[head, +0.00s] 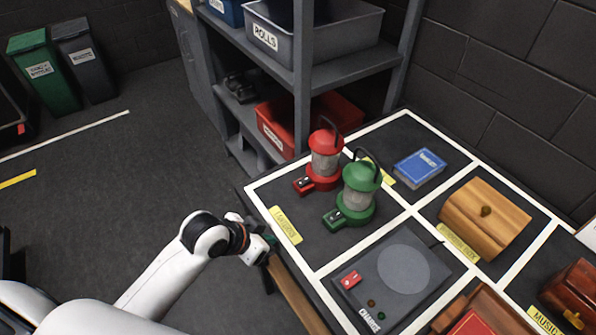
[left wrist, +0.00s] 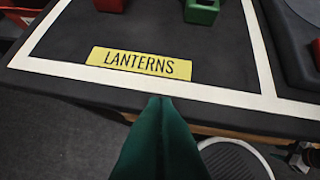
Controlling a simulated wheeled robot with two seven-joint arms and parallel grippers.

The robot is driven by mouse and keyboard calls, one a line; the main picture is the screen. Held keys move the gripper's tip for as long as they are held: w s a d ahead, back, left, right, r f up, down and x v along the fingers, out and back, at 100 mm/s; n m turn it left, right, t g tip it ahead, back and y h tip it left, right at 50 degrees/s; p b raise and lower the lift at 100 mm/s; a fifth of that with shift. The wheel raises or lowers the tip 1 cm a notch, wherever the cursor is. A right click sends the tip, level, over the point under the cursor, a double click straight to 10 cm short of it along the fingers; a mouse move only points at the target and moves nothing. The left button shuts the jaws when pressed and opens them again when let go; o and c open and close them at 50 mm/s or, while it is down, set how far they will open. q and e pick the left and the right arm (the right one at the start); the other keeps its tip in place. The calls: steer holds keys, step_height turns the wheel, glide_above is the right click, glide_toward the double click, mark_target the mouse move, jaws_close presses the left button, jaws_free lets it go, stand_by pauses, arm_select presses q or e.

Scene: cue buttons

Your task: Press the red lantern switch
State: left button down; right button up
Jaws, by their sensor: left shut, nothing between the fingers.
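The red lantern (head: 324,152) stands upright on the table in the section labelled LANTERNS, with its red switch block (head: 304,185) at its front left. A green lantern (head: 359,190) stands just right of it, with a green switch block (head: 335,218). My left gripper (head: 268,244) is at the table's near left edge, short of both lanterns and touching neither. In the left wrist view its green fingers (left wrist: 160,125) are closed together and empty, below the yellow LANTERNS label (left wrist: 141,62). The lower edge of a green block (left wrist: 201,11) shows at the top.
White lines divide the dark table. A grey device (head: 395,272) with a red switch lies right of the label. A blue book (head: 420,167) and a wooden box (head: 485,218) lie farther right. Grey shelves (head: 302,75) with bins stand behind the lanterns.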

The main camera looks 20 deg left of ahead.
arm_select(q)
steer(key=w+a+r+m+t+h, duration=0.2)
steer(key=w+a+r+h, duration=0.1)
steer(key=w+r, duration=0.8)
steer(key=shift+w+a+r, duration=0.25)
steer(key=shift+w+r, duration=0.1)
steer(key=shift+r, duration=0.2)
arm_select(e)
steer(key=shift+w+a, duration=0.15)
steer(key=shift+a, duration=0.3)
arm_select(q)
steer(key=shift+f, duration=0.1)
steer(key=p, duration=0.1)
glide_above(303, 182)
steer(key=f, duration=0.6)
steer(key=shift+s+a, duration=0.35)
steer(key=shift+s, duration=0.05)
step_height(303, 182, down, 3)
steer(key=shift+r, duration=0.2)
steer(key=shift+f, duration=0.65)
arm_select(e)
steer(key=shift+d+r, duration=0.25)
steer(key=shift+r, duration=0.5)
